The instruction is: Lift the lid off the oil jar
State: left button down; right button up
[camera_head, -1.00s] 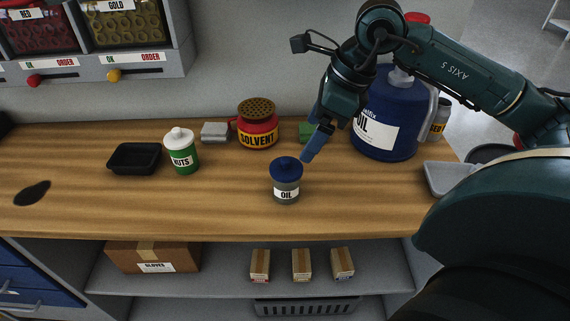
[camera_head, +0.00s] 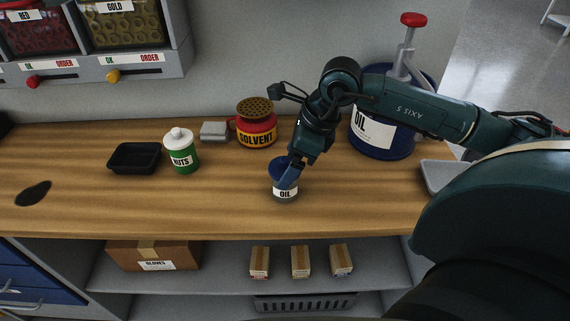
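The small oil jar (camera_head: 285,195) stands upright on the wooden bench, a grey body with a white OIL label. Its blue lid (camera_head: 278,167) sits on top, partly hidden by my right gripper. The finger looks level with the lid and the top of the label. Whether it touches the lid, and the gap between the fingers, cannot be made out. My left gripper is not in view.
A red SOLVENT can (camera_head: 257,131) and grey block (camera_head: 214,131) are behind. A large blue OIL container (camera_head: 392,147) stands behind my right arm. The bench front is clear.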

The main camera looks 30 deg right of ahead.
jog(key=c, duration=1)
